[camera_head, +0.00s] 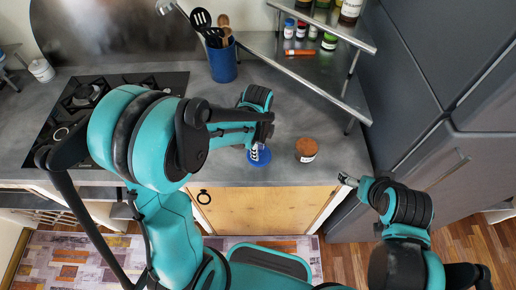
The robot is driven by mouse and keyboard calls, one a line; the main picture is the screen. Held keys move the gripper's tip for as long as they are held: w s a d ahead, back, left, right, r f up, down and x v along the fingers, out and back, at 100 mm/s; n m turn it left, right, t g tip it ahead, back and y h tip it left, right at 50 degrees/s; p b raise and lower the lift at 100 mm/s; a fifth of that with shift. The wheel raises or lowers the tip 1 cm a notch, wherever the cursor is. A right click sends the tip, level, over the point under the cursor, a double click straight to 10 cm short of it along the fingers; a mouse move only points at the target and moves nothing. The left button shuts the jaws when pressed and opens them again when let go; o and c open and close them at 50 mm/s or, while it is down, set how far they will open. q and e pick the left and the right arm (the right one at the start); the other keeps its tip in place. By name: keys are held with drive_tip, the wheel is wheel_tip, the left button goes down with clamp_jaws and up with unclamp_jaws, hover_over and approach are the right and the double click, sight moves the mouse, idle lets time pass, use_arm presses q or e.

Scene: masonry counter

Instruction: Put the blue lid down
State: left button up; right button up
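The blue lid (264,158) is a small round disc at the counter's front part, right below my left gripper. My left gripper (254,153) points down with its fingers close together at the lid, and they cover part of it. It appears shut on the lid; whether the lid rests on the counter or hangs just above it I cannot tell. My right gripper (347,180) is off the counter's front edge at the right, apart from the lid. Its fingers are too small to read.
A jar with a brown top (306,147) stands on the counter right of the lid. A blue utensil holder (222,64) is behind, and a raised rack (315,72) with bottles stands at the back right. A black stovetop (90,97) is at left. Some grey counter is free around the jar.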

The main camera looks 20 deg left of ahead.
use_arm(q)
drive_tip(key=shift+r+p, duration=0.35)
drive_tip(key=shift+r, duration=0.2)
wheel_tip(320, 180, up, 11)
drive_tip(key=p, duration=0.3)
drive_tip(key=s+a+r+n+t, duration=0.2)
drive_tip(key=s+n, duration=0.3)
drive_tip(key=n, duration=0.4)
drive_tip(key=s+a+r+n+t, duration=0.2)
drive_tip(key=s+n+t, duration=0.3)
drive_tip(key=n, duration=0.5)
drive_tip(key=shift+s+a+r, duration=0.15)
drive_tip(key=shift+r, duration=0.6)
wheel_tip(320, 180, down, 8)
drive_tip(key=b, duration=0.7)
drive_tip(key=shift+b, duration=0.4)
